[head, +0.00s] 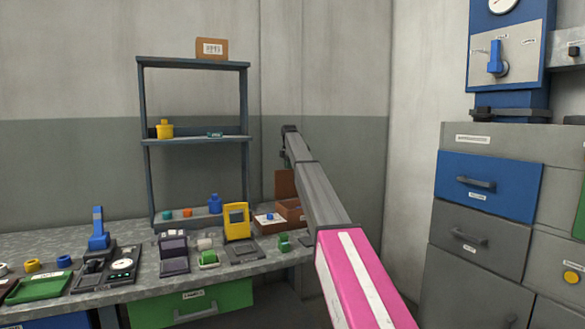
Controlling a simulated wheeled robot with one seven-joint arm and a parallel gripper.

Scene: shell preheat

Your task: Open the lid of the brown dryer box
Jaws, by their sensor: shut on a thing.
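The brown dryer box (291,214) stands at the right end of the workbench, beside the yellow-framed device. A brown panel that looks like its lid (284,184) stands raised, roughly upright, at the back of the box. My grey and pink arm reaches up from the lower right and passes in front of the box's right side, hiding part of box and lid. The arm's visible far end is a dark joint above the lid. My gripper's fingers do not show, so their contact with the lid cannot be seen.
A low brown tray (266,227) with a blue item adjoins the box. A yellow-framed device (238,222) and a small green block (284,243) stand close by. A dark shelf rack (195,139) rises behind the bench. Grey and blue drawer cabinets (488,187) stand right.

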